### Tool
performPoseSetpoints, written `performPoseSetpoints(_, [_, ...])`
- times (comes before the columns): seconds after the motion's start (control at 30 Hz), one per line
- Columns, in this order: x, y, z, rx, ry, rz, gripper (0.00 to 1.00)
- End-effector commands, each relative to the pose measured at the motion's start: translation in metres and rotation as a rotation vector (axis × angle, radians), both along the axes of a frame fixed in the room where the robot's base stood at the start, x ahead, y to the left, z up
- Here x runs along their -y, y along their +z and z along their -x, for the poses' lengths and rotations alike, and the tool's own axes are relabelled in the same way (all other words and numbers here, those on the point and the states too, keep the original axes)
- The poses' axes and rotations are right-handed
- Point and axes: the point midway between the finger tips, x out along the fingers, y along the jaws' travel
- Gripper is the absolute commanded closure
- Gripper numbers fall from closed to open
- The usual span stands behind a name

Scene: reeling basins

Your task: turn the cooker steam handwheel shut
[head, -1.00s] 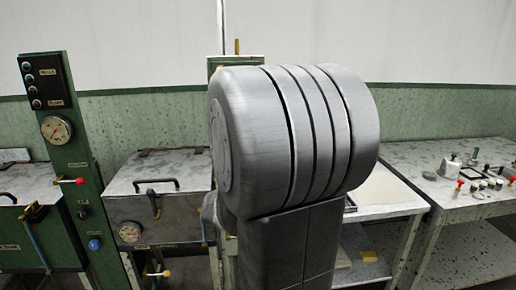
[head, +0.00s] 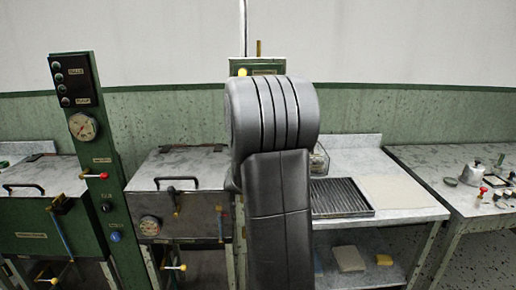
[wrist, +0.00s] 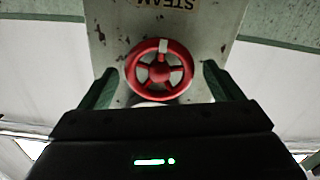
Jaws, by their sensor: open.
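A red spoked handwheel (wrist: 159,72) with a pale mark on its rim shows in the wrist view, in front of a worn pale panel (wrist: 205,35). A label reading STEAM (wrist: 175,4), upside down in the picture, is at the top edge. My gripper (wrist: 160,70) is open, with one finger to the left of the wheel and one to the right. Gaps show between the fingers and the rim; I cannot tell how far ahead the wheel lies. In the head view my arm hides the gripper and the wheel.
In the head view, a green post (head: 96,165) with a gauge and a lidded grey box (head: 178,170) stand left of my arm. On the right are a bench with a dark ribbed tray (head: 340,197) and a side table (head: 450,180) with small items.

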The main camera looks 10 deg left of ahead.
Motion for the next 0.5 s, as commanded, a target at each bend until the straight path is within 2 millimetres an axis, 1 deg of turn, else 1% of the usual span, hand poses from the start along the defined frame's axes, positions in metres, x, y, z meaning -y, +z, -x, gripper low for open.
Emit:
performPoseSetpoints(0.1, [-0.0023,0.0004,-0.0087,0.000,0.000,0.000,0.14])
performPoseSetpoints(0.2, [-0.0033,-0.0002,-0.0119,0.000,0.000,-0.001,0.14])
performPoseSetpoints(0.47, [-0.0036,-0.0002,-0.0125,0.000,0.000,-0.001,0.14])
performPoseSetpoints(0.5, [-0.0035,-0.0002,-0.0124,0.000,0.000,-0.001,0.20])
